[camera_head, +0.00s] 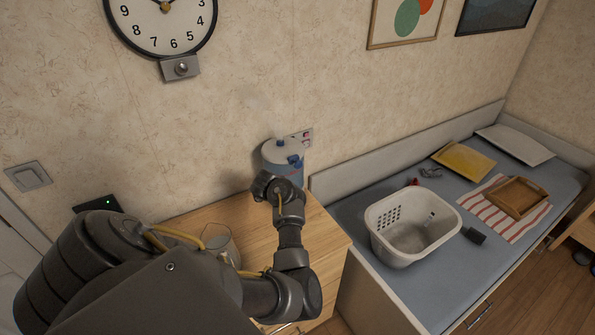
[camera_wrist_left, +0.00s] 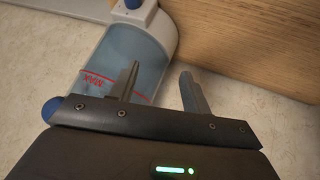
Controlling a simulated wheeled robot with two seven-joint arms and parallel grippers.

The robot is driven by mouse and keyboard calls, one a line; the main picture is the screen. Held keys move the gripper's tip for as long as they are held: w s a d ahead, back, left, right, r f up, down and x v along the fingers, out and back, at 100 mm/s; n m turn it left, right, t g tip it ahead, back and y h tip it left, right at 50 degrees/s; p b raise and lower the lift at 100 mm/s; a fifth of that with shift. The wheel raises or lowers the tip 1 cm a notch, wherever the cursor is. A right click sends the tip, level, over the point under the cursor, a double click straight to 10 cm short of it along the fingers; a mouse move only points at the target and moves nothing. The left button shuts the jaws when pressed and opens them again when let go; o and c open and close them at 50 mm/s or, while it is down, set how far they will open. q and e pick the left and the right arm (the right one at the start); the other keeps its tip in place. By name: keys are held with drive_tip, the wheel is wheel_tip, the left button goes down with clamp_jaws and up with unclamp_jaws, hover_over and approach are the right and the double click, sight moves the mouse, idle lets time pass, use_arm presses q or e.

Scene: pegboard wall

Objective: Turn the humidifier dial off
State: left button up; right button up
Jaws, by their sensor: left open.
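The humidifier (camera_head: 270,152) stands at the back of the wooden cabinet by the wall, with a white top and blue parts. In the left wrist view the humidifier (camera_wrist_left: 135,50) has a translucent blue-grey tank with red markings. A round blue knob (camera_wrist_left: 52,109) shows at its lower left, partly behind my gripper; I cannot tell its setting. My left gripper (camera_wrist_left: 160,68) is open and empty, its fingers apart in front of the tank. One finger overlaps the tank in the picture; contact cannot be told. In the head view my arm hides the fingers. My right gripper is out of view.
A glass jar (camera_head: 220,240) stands on the wooden cabinet top (camera_head: 318,240), partly behind my arm.

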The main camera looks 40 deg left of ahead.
use_arm(q)
drive_tip(key=w+d+f+n+g+h, duration=0.1)
drive_tip(key=w+d+f+n+h, duration=0.1)
drive_tip(key=w+d, duration=0.35)
drive_tip(key=x, duration=0.3)
drive_tip(key=b+x, duration=0.1)
drive_tip(key=x, duration=0.6)
drive_tip(key=shift+s+d+f, duration=0.1)
drive_tip(key=shift+s+f, duration=0.2)
drive_tip(key=shift+f, duration=0.15)
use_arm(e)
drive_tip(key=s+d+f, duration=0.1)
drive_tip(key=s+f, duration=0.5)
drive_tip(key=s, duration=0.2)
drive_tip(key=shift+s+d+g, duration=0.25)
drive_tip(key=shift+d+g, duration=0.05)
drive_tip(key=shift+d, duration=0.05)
use_arm(q)
drive_tip(key=c, duration=0.9)
